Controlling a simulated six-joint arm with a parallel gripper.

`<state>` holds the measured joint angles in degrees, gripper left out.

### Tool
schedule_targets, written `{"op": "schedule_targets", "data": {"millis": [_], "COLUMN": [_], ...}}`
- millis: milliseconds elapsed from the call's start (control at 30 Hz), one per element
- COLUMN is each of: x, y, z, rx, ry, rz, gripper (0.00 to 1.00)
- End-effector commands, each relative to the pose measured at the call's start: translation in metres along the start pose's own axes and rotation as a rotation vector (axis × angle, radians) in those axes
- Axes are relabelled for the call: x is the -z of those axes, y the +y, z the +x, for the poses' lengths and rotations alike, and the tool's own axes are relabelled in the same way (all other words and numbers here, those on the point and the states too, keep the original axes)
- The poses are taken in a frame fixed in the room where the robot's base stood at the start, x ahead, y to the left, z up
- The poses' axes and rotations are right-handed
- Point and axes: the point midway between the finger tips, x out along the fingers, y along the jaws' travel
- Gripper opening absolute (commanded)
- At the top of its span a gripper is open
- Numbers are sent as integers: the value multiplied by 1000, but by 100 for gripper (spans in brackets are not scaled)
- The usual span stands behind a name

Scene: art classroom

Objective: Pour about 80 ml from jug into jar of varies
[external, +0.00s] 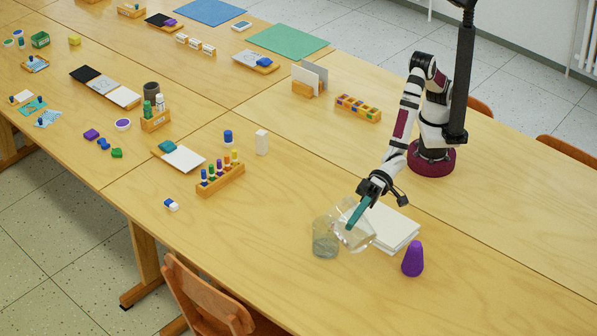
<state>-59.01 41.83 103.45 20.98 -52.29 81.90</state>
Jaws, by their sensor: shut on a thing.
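A clear jug (361,238) is held in my gripper (362,207), tilted to the left. My gripper is shut on the jug, around what looks like its teal handle (356,216). A clear glass jar (325,241) stands upright on the table just left of the jug, and the jug's mouth side is close to the jar's rim. I cannot tell whether they touch. A greyish content shows in the lower part of the jar. The level in the jug and any stream are too small to make out.
A stack of white paper (398,232) lies right behind the jug. A purple cone (413,259) stands to its right. The table front right is clear.

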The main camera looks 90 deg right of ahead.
Motion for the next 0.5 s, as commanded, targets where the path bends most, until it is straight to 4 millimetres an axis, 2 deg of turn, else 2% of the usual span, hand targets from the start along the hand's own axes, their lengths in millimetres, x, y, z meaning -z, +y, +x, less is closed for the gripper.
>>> {"op": "schedule_targets", "data": {"millis": [500], "x": [8], "y": [-1], "z": [-3], "rx": [15], "ry": [-1], "rz": [30], "gripper": [0]}}
